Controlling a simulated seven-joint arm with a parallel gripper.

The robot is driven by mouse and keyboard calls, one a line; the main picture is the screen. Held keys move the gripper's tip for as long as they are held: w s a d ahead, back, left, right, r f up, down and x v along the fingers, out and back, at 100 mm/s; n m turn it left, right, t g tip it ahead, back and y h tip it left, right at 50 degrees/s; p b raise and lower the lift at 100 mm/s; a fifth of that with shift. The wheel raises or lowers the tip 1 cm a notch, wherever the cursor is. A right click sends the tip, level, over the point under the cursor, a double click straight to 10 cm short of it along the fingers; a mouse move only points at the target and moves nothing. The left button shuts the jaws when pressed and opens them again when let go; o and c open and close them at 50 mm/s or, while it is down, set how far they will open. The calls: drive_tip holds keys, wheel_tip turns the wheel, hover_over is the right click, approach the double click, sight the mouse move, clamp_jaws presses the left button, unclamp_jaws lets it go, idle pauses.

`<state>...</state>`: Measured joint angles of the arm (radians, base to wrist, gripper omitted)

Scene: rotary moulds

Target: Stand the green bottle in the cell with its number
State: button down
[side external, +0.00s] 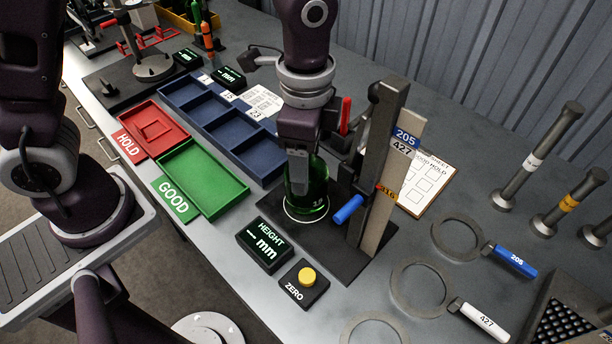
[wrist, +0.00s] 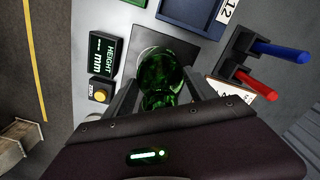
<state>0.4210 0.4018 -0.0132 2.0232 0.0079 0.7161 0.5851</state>
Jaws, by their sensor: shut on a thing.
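The green bottle (side external: 310,195) is upright over the white ring on the dark base plate of the height gauge (side external: 375,170). Its side bears a small white number that I cannot read surely. I cannot tell whether it touches the plate. My gripper (side external: 303,165) is shut on the bottle's upper part from above. In the wrist view the bottle (wrist: 165,72) shows between the fingers of my gripper (wrist: 160,92). The blue tray of cells (side external: 213,118) lies left of the gauge in the side view, with number tags along its far edge; its visible cells look empty.
A green GOOD tray (side external: 203,178) and a red HOLD tray (side external: 152,130) lie at the left. The height display (side external: 265,246) and yellow ZERO button (side external: 306,277) stand in front. The gauge post (side external: 378,150) with its blue handle rises close beside my gripper. Ring gauges (side external: 418,288) lie at right.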

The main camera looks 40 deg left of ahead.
wheel_tip(320, 180, up, 10)
drive_tip(key=shift+f, duration=0.1)
drive_tip(key=shift+w+a, duration=0.1)
drive_tip(key=shift+a, duration=0.05)
drive_tip(key=w+a+n, duration=0.2)
drive_tip(key=a+n, duration=0.1)
drive_tip(key=a, duration=0.5)
drive_tip(key=w+a+n, duration=0.3)
drive_tip(key=a, duration=0.5)
drive_tip(key=s+a+n, duration=0.2)
drive_tip(key=a+n, duration=0.1)
drive_tip(key=a, duration=0.5)
drive_tip(key=s+a+n, duration=0.2)
drive_tip(key=a+n, duration=0.1)
drive_tip(key=a, duration=0.6)
wheel_tip(320, 180, down, 10)
drive_tip(key=shift+f, duration=0.15)
drive_tip(key=shift+w, duration=0.1)
drive_tip(key=shift+c, duration=1.4)
unclamp_jaws()
drive_tip(key=shift+f, duration=0.1)
